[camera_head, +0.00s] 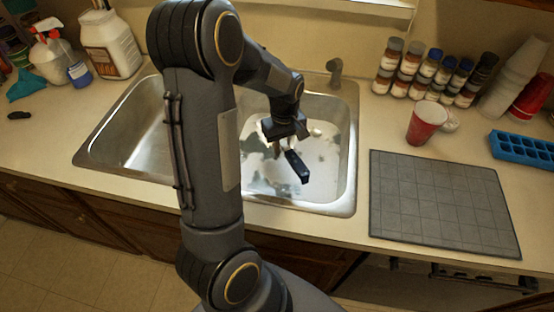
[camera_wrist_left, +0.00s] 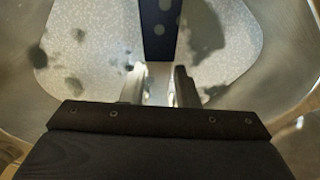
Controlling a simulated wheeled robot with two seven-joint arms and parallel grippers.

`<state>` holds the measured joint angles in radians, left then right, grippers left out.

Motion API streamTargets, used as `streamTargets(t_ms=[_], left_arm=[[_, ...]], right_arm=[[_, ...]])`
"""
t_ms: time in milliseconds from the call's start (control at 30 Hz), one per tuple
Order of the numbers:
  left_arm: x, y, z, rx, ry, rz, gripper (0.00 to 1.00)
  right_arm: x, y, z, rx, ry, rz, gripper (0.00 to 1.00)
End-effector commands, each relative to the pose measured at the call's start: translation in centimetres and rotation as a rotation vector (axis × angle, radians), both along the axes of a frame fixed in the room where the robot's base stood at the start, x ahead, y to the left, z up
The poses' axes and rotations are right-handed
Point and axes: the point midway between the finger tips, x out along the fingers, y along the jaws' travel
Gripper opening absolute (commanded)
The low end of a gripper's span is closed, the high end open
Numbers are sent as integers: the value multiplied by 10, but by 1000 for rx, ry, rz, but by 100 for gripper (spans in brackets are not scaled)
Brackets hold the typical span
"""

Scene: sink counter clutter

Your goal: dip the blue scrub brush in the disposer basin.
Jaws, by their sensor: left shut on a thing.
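My left gripper (camera_head: 281,147) reaches down over the right-hand sink basin (camera_head: 342,190) and is shut on the blue scrub brush (camera_head: 297,167). The brush is a dark blue block that sticks out from the fingers toward the front of the basin. The wrist view shows the fingers (camera_wrist_left: 158,90) around its near end, with the dark blue brush (camera_wrist_left: 158,28) stretching away over a pale, patchy basin surface. I cannot tell whether the brush touches that surface. My right gripper is not in view.
My left arm hides part of the left basin (camera_head: 130,135) and the divider. Right of the sink lie a grey mat (camera_head: 440,200), a red cup (camera_head: 426,122), several spice jars (camera_head: 430,68) and a blue ice tray (camera_head: 525,148). Spray bottle (camera_head: 52,55) and white jug (camera_head: 108,45) stand left.

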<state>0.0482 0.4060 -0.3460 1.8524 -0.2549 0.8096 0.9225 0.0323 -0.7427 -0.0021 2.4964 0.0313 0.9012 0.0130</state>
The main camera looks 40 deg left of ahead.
Motion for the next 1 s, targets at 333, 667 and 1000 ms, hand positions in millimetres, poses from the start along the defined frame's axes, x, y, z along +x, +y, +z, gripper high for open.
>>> streamTargets(t_ms=[333, 667, 1000], left_arm=[[0, 0, 39, 0, 0, 0, 0], [0, 0, 45, 0, 0, 0, 0], [0, 0, 45, 0, 0, 0, 0]], right_arm=[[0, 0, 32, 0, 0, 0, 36], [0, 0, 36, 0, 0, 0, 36], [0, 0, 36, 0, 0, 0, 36]])
